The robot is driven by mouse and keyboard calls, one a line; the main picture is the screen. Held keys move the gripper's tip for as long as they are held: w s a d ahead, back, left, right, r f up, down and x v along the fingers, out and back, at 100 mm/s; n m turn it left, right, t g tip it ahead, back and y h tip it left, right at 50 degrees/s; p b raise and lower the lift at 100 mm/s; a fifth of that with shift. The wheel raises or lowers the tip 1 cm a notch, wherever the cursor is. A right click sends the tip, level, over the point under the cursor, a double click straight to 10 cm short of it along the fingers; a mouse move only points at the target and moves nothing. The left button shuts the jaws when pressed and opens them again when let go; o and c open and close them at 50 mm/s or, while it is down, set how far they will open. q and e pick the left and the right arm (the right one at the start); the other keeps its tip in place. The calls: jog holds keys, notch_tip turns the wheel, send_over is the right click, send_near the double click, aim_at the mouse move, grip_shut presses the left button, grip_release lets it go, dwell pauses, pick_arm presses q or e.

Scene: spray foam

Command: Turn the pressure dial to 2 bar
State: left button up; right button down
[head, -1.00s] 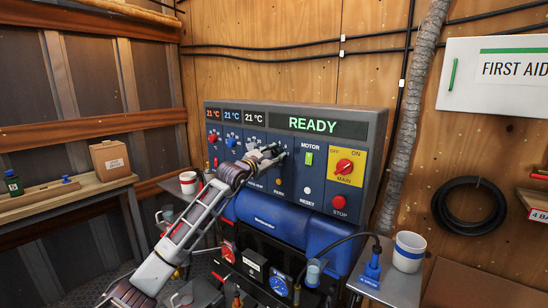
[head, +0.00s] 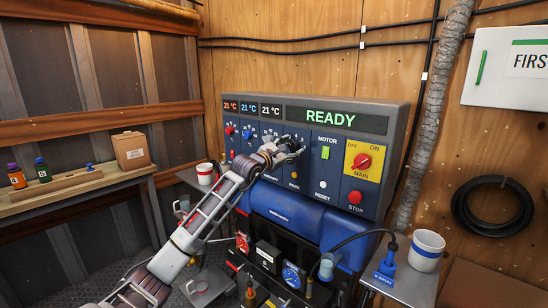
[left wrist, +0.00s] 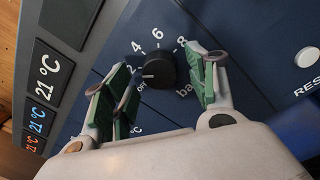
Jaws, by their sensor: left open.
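The pressure dial (left wrist: 155,70) is a black round knob on the blue control panel (left wrist: 105,25). Its white mark points left, near the OFF label. In the head view my left gripper (head: 290,147) is at the panel and hides the dial. My right gripper is not in view.
The panel's READY display (head: 330,117) is above the gripper. A green motor switch (head: 326,153), red main switch (head: 363,161) and red stop button (head: 355,197) lie to the right. A blue tank (head: 295,218) is below.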

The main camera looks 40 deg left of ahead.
pick_arm(q)
jog(key=s, duration=1.1)
jog(key=shift+s+a+f, duration=0.15)
jog(key=shift+f, duration=0.1)
dwell(0.5)
dwell(0.6)
